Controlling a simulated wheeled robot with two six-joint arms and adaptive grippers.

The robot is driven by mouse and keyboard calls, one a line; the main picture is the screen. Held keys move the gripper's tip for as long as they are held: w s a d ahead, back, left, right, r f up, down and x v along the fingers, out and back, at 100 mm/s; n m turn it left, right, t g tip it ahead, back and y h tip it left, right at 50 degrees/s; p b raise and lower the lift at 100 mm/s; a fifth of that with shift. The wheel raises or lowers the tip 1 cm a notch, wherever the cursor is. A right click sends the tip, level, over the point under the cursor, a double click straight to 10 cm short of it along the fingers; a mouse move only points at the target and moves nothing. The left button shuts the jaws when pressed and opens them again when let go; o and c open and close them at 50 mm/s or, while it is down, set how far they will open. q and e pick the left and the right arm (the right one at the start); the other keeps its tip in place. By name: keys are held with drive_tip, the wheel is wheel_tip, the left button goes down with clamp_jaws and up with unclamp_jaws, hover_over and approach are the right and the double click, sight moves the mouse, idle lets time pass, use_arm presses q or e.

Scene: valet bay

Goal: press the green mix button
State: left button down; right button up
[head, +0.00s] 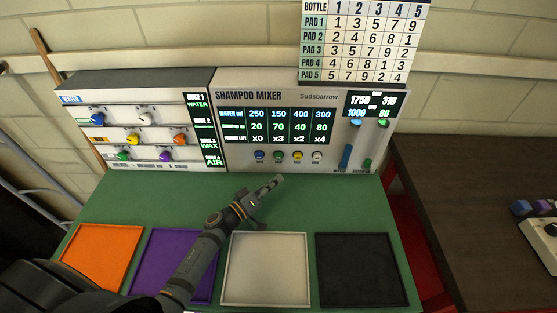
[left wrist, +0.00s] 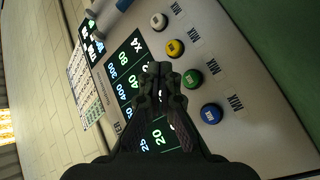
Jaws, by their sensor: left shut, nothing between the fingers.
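The green mix button (head: 278,156) is in the row of mix buttons on the lower front of the shampoo mixer (head: 235,153), between the blue button (head: 259,156) and the yellow button (head: 297,156). My left gripper (head: 277,180) is shut and empty, in front of the mixer and below the green button in the head view. In the left wrist view the green button (left wrist: 192,79) shows just right of my shut fingertips (left wrist: 161,70); a gap seems to remain, its depth unclear. My right gripper is not in view.
A white button (head: 317,156) ends the row. Two sliders, blue (head: 346,157) and green (head: 367,163), stand to its right. A valve panel (head: 70,85) is on the left. Orange, purple, white and black trays lie on the green table (head: 130,204). A number chart (head: 365,40) hangs above.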

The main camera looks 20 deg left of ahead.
sight(279, 156)
use_arm(q)
drive_tip(key=w+a+b, duration=0.1)
drive_tip(key=w, duration=0.5)
drive_tip(key=shift+a, duration=0.4)
drive_tip(key=shift+w, duration=0.1)
idle(0.9)
drive_tip(key=shift+w+a, duration=0.1)
drive_tip(key=shift+w, duration=0.25)
drive_tip(key=shift+w+a, duration=0.15)
drive_tip(key=shift+w, duration=0.4)
idle(0.7)
drive_tip(key=shift+s+r+p, duration=0.1)
drive_tip(key=shift+p, duration=0.2)
drive_tip(key=shift+s+d+p, duration=0.3)
drive_tip(key=shift+s+p, duration=0.4)
drive_tip(key=shift+s, duration=0.15)
